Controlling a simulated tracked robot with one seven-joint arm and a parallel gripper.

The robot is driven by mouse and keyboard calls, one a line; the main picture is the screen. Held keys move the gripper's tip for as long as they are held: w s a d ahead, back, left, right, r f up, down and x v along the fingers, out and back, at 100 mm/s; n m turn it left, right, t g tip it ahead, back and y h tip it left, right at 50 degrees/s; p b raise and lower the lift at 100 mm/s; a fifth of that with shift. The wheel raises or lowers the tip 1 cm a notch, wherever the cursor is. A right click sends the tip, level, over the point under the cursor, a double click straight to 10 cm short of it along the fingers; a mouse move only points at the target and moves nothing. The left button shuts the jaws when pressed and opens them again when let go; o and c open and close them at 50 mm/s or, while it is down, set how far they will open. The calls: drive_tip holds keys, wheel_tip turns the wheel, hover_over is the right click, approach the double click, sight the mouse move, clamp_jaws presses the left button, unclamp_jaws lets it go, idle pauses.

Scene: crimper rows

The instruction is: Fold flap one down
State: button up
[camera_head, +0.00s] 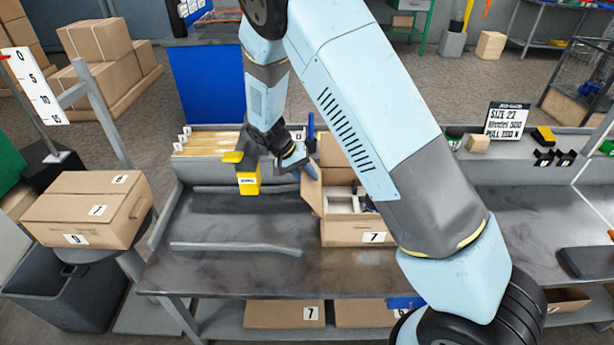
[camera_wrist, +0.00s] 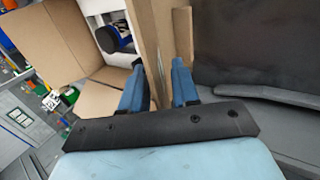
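An open cardboard box (camera_head: 352,235) marked 7 stands on the grey workbench. Its left flap (camera_head: 312,191) stands out at the left side and a back flap (camera_head: 335,150) stands up; my arm hides the right part. My gripper (camera_head: 297,157) is at the box's back left corner, close to the left flap. In the wrist view the two blue fingers of my gripper (camera_wrist: 158,78) are apart, with cardboard (camera_wrist: 146,32) of the box showing between and beyond them. Whether either finger touches it I cannot tell. Items with a blue part (camera_wrist: 112,38) lie inside the box.
A yellow holder (camera_head: 249,180) stands just left of my gripper. Grey rails (camera_head: 235,248) lie on the bench (camera_head: 215,220), otherwise clear left of the box. A closed box (camera_head: 88,210) stands far left. A sign (camera_head: 506,120) stands at the back right.

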clamp_jaws()
idle(1.5)
